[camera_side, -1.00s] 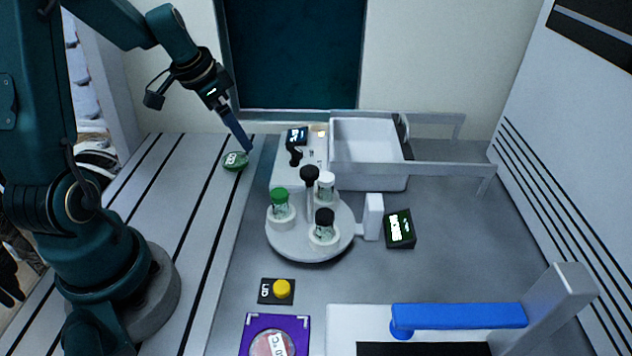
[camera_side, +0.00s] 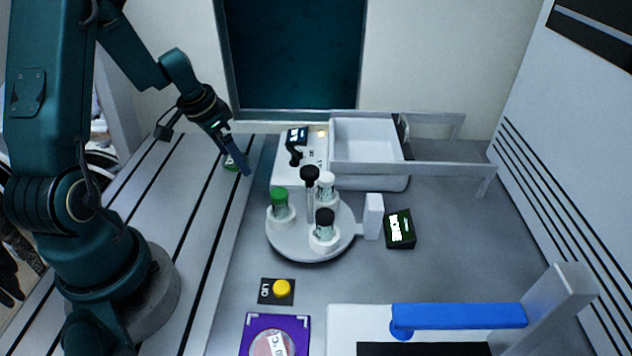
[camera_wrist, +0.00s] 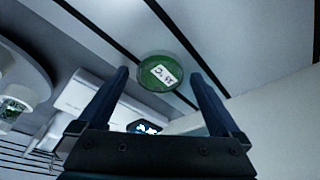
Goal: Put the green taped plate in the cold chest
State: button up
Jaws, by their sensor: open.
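The green taped plate (camera_side: 229,163) lies on the slatted bench left of the grey deck, partly hidden behind my gripper in the side view. In the wrist view the plate (camera_wrist: 158,66) shows its white label with handwriting, just ahead of my fingertips and centred between them. My gripper (camera_side: 244,171) is open and empty, pointing down beside the plate; the fingers (camera_wrist: 159,74) are spread to either side of it. A white box with a blue handle (camera_side: 458,316) stands at the front right; I cannot tell for certain that it is the cold chest.
A round carousel (camera_side: 309,241) with capped vials stands mid-deck. Behind it is an open white bin (camera_side: 367,146) with rails. A yellow button marked LID (camera_side: 282,287) and a purple pad (camera_side: 248,332) holding another plate (camera_side: 272,344) are at the front. A small black display (camera_side: 400,229) sits right of the carousel.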

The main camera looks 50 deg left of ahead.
jog(key=c, duration=1.5)
jog(key=shift+o, duration=0.2)
jog(key=shift+r, duration=0.1)
